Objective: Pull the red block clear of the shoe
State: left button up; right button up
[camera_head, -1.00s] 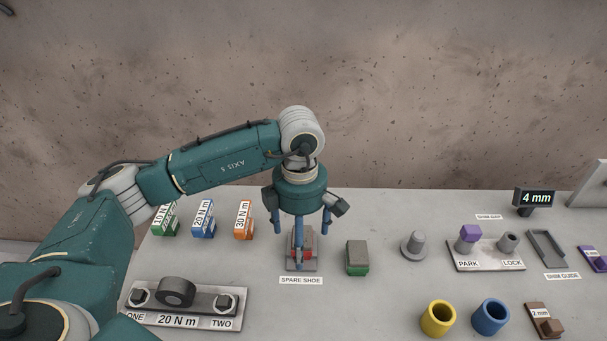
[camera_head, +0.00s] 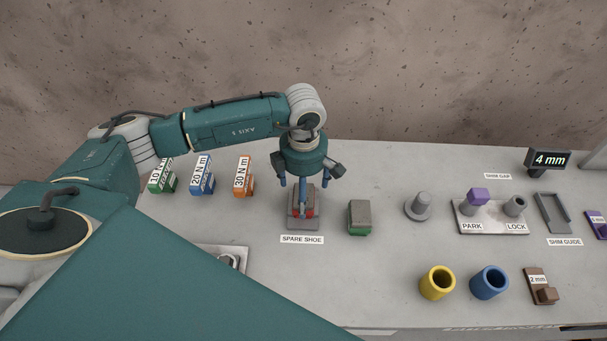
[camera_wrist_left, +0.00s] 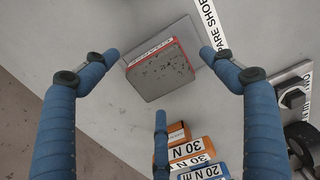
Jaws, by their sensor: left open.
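The red block (camera_head: 296,212) sits on the grey spare shoe (camera_head: 303,226), behind the SPARE SHOE label. In the left wrist view the block (camera_wrist_left: 160,72) shows a speckled grey face with a red edge, and the shoe (camera_wrist_left: 180,38) lies behind it. My left gripper (camera_head: 305,190) points down over the shoe. In the left wrist view its blue fingers (camera_wrist_left: 160,72) are spread open around the block, with gaps visible between them and it. The front finger partly hides the block in the head view. My right gripper is out of view.
A green block with a grey top (camera_head: 358,218) stands close right of the shoe. An orange 30 N m block (camera_head: 243,177) and a blue one (camera_head: 202,177) stand left. The slab in front of the label is clear.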

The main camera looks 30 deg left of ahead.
pick_arm(q)
jog(key=shift+f, duration=0.85)
jog(key=shift+c, duration=0.3)
jog(key=c, duration=1.7)
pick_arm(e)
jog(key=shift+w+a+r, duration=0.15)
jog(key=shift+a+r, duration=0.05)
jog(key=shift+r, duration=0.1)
pick_arm(q)
jog(key=shift+s, duration=0.1)
